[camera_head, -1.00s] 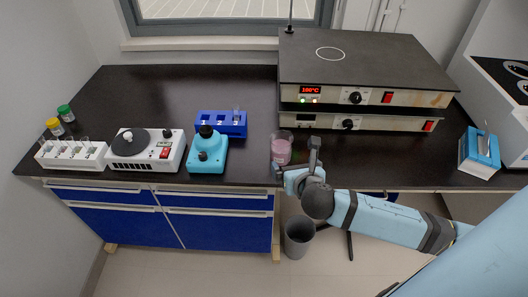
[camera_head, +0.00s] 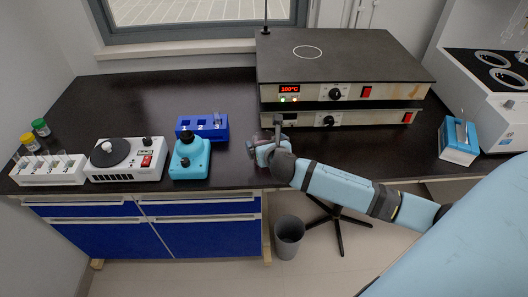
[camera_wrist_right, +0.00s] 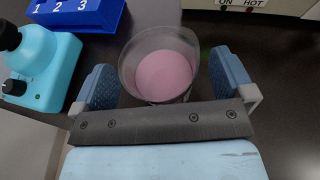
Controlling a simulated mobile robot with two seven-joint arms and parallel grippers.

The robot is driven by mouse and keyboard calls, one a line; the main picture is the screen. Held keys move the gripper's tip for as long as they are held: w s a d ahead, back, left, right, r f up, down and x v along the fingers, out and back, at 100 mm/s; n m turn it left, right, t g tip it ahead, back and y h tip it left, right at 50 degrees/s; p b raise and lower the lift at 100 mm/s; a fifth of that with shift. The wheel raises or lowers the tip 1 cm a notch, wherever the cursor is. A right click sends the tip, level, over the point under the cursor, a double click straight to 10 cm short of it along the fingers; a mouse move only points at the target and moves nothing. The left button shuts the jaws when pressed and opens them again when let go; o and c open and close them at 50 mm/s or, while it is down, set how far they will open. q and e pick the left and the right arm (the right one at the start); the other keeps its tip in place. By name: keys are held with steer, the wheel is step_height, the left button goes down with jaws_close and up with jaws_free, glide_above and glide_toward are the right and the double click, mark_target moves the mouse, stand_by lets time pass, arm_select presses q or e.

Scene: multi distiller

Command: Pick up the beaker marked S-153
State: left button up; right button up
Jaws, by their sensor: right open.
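A clear beaker with pink liquid (camera_wrist_right: 164,75) stands on the dark bench in the right wrist view. No marking on it can be read. My right gripper (camera_wrist_right: 163,84) is open, with one blue finger on each side of the beaker. Small gaps seem to show between the fingers and the glass. In the head view my right gripper (camera_head: 267,146) is at the bench in front of the hot plates and mostly hides the beaker. My left gripper is not in view.
Two stacked hot plates (camera_head: 345,72) stand just behind, the upper display reading 100°C. A teal device (camera_head: 190,160) and a blue numbered rack (camera_head: 203,127) stand to the left. A white stirrer (camera_head: 128,160) is farther left. A blue box (camera_head: 459,143) is at right.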

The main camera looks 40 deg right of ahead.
steer(key=shift+x, duration=0.85)
steer(key=c, duration=1.2)
steer(key=shift+o, duration=0.2)
steer(key=shift+r, duration=0.1)
